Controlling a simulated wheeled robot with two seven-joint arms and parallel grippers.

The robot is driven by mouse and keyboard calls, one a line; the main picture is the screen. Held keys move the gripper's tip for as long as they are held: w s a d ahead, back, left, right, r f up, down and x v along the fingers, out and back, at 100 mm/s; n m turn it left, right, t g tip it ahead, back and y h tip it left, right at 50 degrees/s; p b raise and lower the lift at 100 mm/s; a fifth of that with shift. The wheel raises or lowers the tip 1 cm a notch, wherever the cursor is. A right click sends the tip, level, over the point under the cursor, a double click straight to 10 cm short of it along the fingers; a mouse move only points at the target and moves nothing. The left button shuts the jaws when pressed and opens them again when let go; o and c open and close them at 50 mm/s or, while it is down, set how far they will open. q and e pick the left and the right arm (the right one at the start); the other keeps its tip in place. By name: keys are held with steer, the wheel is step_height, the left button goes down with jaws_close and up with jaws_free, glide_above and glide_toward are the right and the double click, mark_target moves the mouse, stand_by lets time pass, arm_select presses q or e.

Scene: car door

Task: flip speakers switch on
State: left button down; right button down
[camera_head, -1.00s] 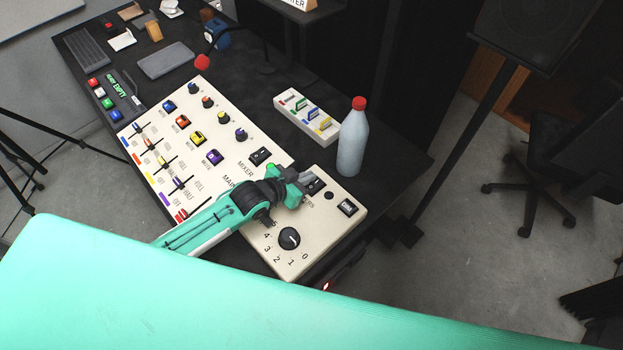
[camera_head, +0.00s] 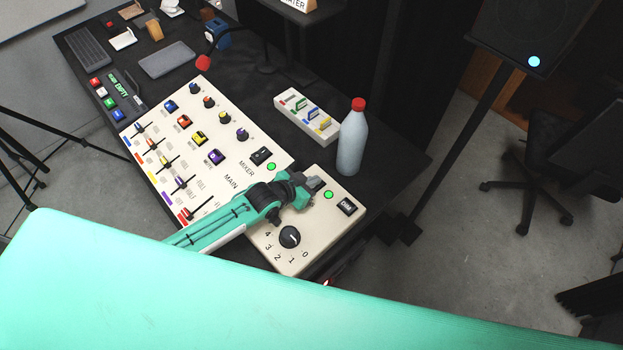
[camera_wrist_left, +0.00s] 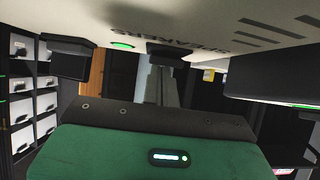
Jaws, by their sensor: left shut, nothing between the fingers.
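The speakers switch (camera_head: 319,183) is a small black switch on the cream control panel (camera_head: 336,226), partly hidden by my left gripper in the head view. Its round indicator light (camera_head: 328,194) glows green. In the wrist view the SPEAKERS lettering (camera_wrist_left: 207,37) shows upside down, beside a black switch (camera_wrist_left: 170,51) and the lit green light (camera_wrist_left: 122,45). My left gripper (camera_head: 313,186) is shut and empty, right at the switch; I cannot tell whether it touches. My right gripper is out of view.
The mixer switch (camera_head: 262,155) has a lit green light (camera_head: 271,166) beside it. A DIM button (camera_head: 347,206) and black dial (camera_head: 289,237) are close to my gripper. A bottle with a red cap (camera_head: 353,139) stands behind the panel. A speaker (camera_head: 519,35) shows a blue light.

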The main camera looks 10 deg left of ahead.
arm_select(q)
steer(key=shift+b, duration=0.35)
steer(key=shift+w, duration=0.1)
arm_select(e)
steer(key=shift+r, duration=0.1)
arm_select(q)
steer(key=shift+w+d+r, duration=0.2)
steer(key=shift+w+d, duration=0.15)
steer(key=shift+w, duration=0.1)
steer(key=shift+w+d, duration=0.1)
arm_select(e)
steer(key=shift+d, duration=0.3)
arm_select(q)
steer(key=shift+r, duration=0.1)
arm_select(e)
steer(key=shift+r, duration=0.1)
